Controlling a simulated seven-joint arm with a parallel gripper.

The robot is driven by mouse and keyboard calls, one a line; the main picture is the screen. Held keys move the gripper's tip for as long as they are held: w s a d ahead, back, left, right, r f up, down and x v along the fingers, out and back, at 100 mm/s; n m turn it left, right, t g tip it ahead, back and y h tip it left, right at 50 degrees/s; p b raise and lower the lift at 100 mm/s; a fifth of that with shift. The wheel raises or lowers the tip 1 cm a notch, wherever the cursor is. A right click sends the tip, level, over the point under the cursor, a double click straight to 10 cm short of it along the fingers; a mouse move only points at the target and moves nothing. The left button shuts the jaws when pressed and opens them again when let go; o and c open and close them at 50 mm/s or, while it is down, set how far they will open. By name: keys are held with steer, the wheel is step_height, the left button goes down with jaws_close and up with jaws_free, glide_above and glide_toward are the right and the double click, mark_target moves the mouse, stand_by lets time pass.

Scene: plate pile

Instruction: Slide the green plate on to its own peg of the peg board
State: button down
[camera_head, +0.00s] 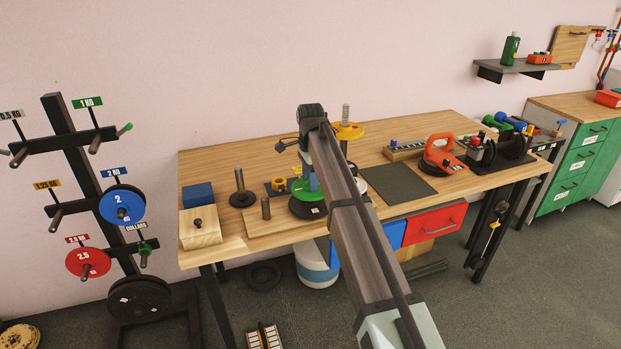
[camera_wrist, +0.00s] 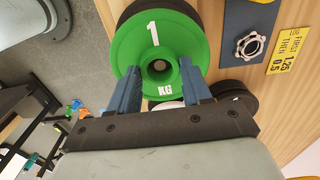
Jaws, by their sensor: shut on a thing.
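The green plate (camera_wrist: 181,41), marked "1 KG", lies on top of a dark plate near the front of the table; it also shows in the head view (camera_head: 298,205). My gripper (camera_wrist: 161,68) is shut on the green plate, its two blue-grey fingers on either side of the raised hub. In the head view my arm hides most of the gripper. The dark stand (camera_head: 75,155) with labelled pegs is at the far left. Its peg (camera_head: 95,145) under the green "1 KG" sign (camera_head: 87,103) carries no plate.
A blue plate (camera_head: 122,206) and a red plate (camera_head: 88,263) hang on the stand. A wooden block (camera_head: 200,228), an upright post (camera_head: 240,188) and a short peg (camera_head: 265,208) stand left of the green plate. A yellow plate (camera_head: 348,131) is behind my arm.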

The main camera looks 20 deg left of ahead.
steer(key=shift+f, duration=0.85)
steer(key=shift+f, duration=0.35)
steer(key=shift+c, duration=2.1)
jaws_free()
step_height(320, 180, up, 14)
steer(key=shift+f, duration=0.1)
